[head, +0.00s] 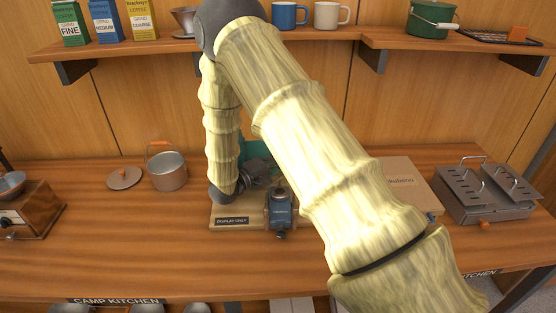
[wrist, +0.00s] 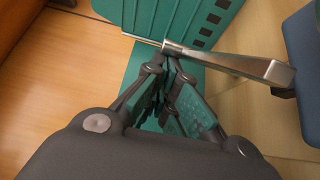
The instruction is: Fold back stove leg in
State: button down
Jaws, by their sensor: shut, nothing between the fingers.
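In the wrist view, a silver tapered bar (wrist: 235,60), which looks like a stove leg, runs from a rounded end near my fingertips to a dark joint at the right. It sticks out over a green panel with dark slots (wrist: 190,18). My gripper (wrist: 168,72) is shut and empty, its tips close to the bar's rounded end; I cannot tell if they touch. In the head view, my gripper (head: 262,172) is small and partly hidden at the stove. The stove shows as a blue-grey block (head: 280,208) and a bit of green (head: 262,152); my arm hides the rest.
The stove stands on a wooden board labelled DISPLAY ONLY (head: 233,220). A pot (head: 167,171) and a lid (head: 124,178) stand to the left. A shelf (head: 130,47) runs above.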

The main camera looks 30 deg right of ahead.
dwell(0.4)
notch_tip(320, 180, up, 13)
jog(key=p, duration=0.3)
jog(key=a+f+b, duration=0.3)
jog(key=f+b, duration=0.1)
jog(key=s+a+f+n+t+b, duration=0.1)
jog(key=a+f+b, duration=0.2)
jog(key=f+b, duration=0.2)
jog(key=s+a+f+t+b, duration=0.1)
jog(key=a+f+b, duration=0.3)
jog(key=shift+a+f+b, duration=0.1)
jog(key=shift+f+b, duration=0.05)
jog(key=shift+b, duration=0.2)
jog(key=shift+w+d, duration=0.1)
jog(key=shift+d, duration=0.4)
jog(key=p+x, duration=0.1)
jog(key=x, duration=0.8)
jog(key=shift+f+p, duration=0.1)
jog(key=shift+p, duration=0.2)
